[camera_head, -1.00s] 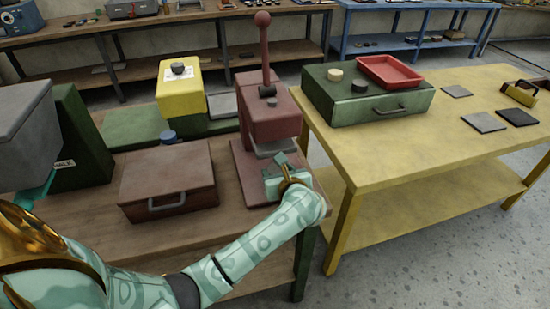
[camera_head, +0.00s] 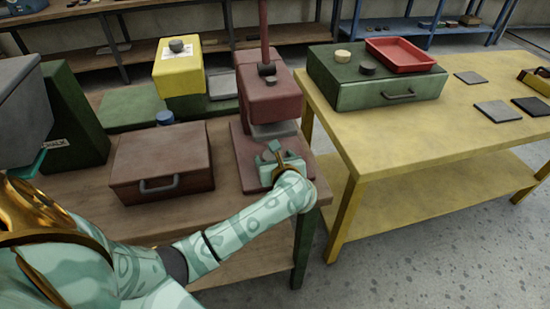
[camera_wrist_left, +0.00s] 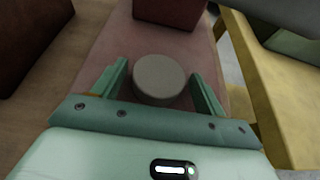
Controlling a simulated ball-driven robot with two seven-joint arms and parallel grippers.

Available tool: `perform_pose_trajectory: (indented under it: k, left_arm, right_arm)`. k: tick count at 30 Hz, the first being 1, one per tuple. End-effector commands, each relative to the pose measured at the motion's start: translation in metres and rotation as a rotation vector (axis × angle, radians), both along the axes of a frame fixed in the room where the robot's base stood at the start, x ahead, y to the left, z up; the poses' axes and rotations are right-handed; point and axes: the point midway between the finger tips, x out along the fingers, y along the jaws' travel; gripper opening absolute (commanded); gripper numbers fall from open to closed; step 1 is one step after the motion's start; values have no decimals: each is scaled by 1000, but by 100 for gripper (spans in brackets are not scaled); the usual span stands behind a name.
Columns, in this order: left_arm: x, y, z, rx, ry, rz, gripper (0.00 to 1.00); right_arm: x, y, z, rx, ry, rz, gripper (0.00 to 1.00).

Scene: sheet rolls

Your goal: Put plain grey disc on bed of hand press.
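The hand press (camera_head: 265,95) is maroon with an upright lever and stands at the right end of the brown bench. Its flat bed (camera_head: 242,160) reaches forward under my left gripper (camera_head: 272,152). In the left wrist view a plain grey disc (camera_wrist_left: 160,79) appears to lie flat on the reddish bed (camera_wrist_left: 110,55). The fingers of my left gripper (camera_wrist_left: 160,82) stand either side of the disc, with narrow gaps showing. In the head view the disc is hidden by the gripper.
A brown case (camera_head: 163,160) sits left of the press, and a yellow press (camera_head: 178,68) stands behind. The yellow table (camera_head: 400,150) at right holds a green case (camera_head: 375,85), a red tray (camera_head: 400,55) and flat plates. Its front surface is clear.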

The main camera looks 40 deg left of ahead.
Motion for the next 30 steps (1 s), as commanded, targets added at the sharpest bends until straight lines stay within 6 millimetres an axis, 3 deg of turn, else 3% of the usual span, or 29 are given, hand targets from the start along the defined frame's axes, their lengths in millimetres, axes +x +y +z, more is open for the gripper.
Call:
perform_pose_trajectory:
  k: [11,24,30]
  left_arm:
    - [0,1,10,0,-3,1,75]
    - [-57,-67,44,-4,-1,-1,75]
    - [-70,-82,51,-1,-1,0,75]
  right_arm:
    - [3,6,7,8,-7,-3,36]
    - [12,-1,30,0,-28,1,36]
    - [13,-1,34,-1,-30,1,36]
